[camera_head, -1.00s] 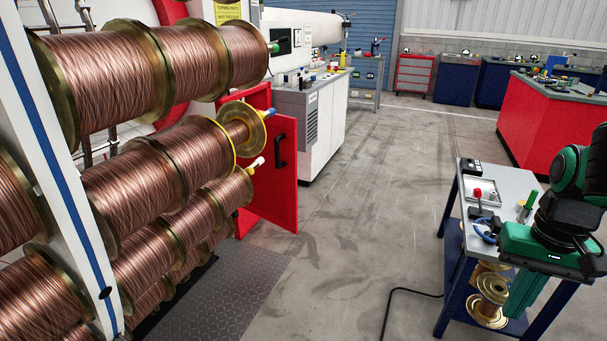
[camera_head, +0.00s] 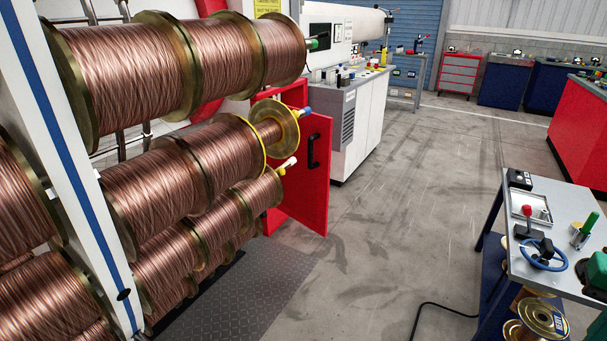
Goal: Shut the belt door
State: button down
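The red belt door (camera_head: 302,196) stands open beyond the copper spools, swung out to the right from a red housing (camera_head: 292,96). A black upright bar handle (camera_head: 313,151) is on its face, near the right edge. Spool flanges and the ends of the spool shafts hide part of its left side. My gripper is not in view.
Large copper spools (camera_head: 130,75) on a white-and-blue frame (camera_head: 75,150) fill the left. A dark tread plate (camera_head: 250,290) lies below. A work table (camera_head: 575,215) with tools is at right, a black cable (camera_head: 440,306) on the floor. Grey floor between is clear.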

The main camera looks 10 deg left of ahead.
aim_at(306, 183)
jog(key=i, duration=0.95)
jog(key=u, duration=0.65)
